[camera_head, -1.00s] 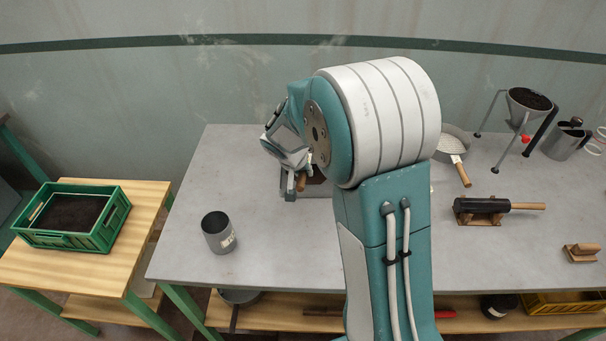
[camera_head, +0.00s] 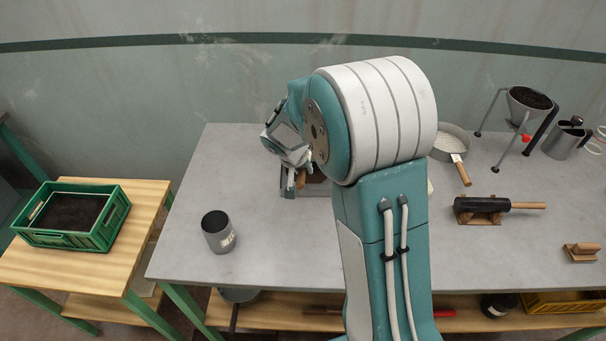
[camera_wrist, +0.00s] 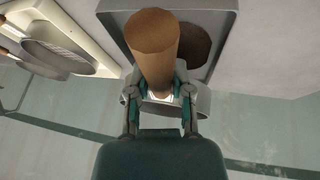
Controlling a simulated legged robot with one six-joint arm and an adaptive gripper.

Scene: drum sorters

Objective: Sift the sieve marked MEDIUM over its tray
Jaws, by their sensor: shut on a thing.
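My gripper (camera_wrist: 160,88) is shut on a wooden handle (camera_wrist: 152,48), seen close up in the wrist view. A grey rounded rim (camera_wrist: 202,100) shows behind the fingers, probably the sieve on that handle; the gripper covers most of it. A grey rectangular tray (camera_wrist: 232,25) with a dark brown round patch lies beyond the handle. In the head view the handle (camera_head: 301,178) and the tray (camera_head: 288,192) sit near the back of the table, partly behind my arm. No MEDIUM mark is readable.
Another round sieve (camera_head: 452,140) with a wooden handle lies right of my arm. A grey cup (camera_head: 217,235) stands front left. A dark cylinder (camera_head: 482,205) rests on a wooden stand, and a funnel stand (camera_head: 527,98) is at the back right. The table's left-middle is clear.

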